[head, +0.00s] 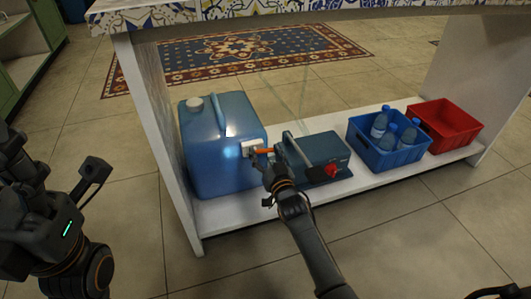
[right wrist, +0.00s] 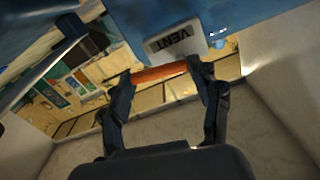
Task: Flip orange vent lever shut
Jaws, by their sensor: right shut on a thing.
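The orange vent lever (head: 264,151) sticks out sideways from a white fitting (head: 252,146) on the front of a blue water container (head: 205,150). In the right wrist view the orange lever (right wrist: 158,74) lies across between my fingertips, below the white fitting marked VENT (right wrist: 176,42). My right gripper (right wrist: 164,76) is shut on the lever, with a finger at each end of it. In the head view my right gripper (head: 264,158) is in front of the container. My left arm is at the left edge, and its finger state is unclear.
The container stands on a low white shelf (head: 228,213) under a tiled counter. Beside it are a teal box (head: 325,150) with a grey handle and red knob, a blue crate (head: 400,154) of bottles and a red crate (head: 446,125). The floor in front is clear.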

